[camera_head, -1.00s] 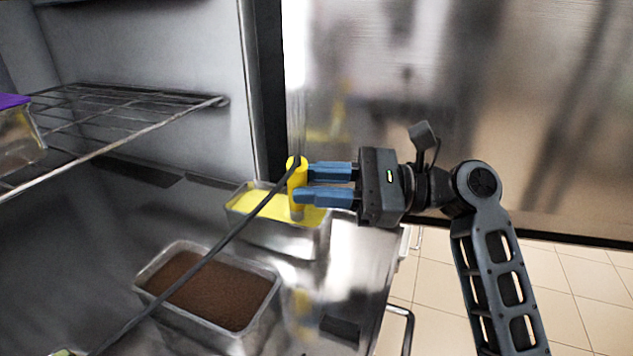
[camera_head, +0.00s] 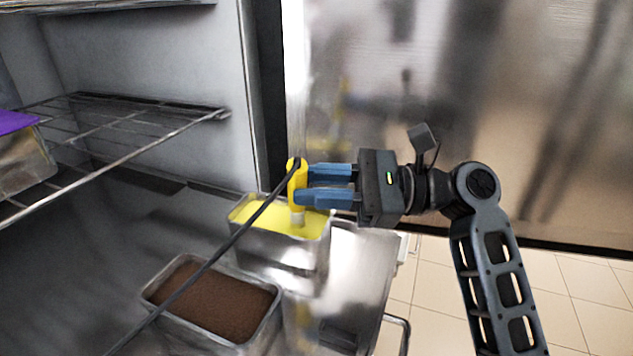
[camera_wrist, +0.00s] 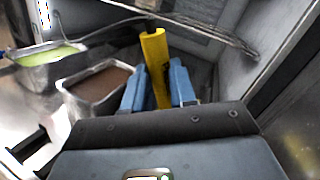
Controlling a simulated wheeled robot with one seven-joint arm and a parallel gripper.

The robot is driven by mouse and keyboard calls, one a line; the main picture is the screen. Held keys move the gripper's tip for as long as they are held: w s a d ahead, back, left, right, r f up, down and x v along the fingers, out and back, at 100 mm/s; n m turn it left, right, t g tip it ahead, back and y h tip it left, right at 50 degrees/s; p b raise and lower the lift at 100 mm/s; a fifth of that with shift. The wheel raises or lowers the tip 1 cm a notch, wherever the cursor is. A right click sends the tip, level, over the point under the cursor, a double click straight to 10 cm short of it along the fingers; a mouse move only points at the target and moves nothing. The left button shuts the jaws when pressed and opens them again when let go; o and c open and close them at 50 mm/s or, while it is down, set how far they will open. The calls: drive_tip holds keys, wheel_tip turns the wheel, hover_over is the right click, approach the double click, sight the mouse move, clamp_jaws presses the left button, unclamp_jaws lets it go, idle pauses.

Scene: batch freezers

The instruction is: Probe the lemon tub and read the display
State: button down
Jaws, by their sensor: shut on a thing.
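My gripper (camera_head: 305,184) is shut on a yellow probe (camera_head: 294,180), which it holds upright. A black cable (camera_head: 230,240) runs from the probe's top down to the lower left. The probe's pale lower end shows over the yellow filling of the lemon tub (camera_head: 280,252), a metal tub in the middle of the head view. I cannot tell whether the tip touches the filling. In the wrist view the probe (camera_wrist: 155,65) stands between the blue fingers, its lower end hidden. The lemon tub cannot be made out there. I see no readable display.
A metal tub of brown filling (camera_head: 155,288) stands nearer; it also shows in the wrist view (camera_wrist: 70,86). Another tub with green-yellow filling (camera_wrist: 22,72) is at the wrist view's left. A shiny steel panel (camera_head: 450,90) stands behind my arm.

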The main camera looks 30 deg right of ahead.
wheel_tip(320, 180, up, 8)
drive_tip(key=p, duration=0.5)
idle(0.5)
drive_tip(key=shift+f, duration=0.1)
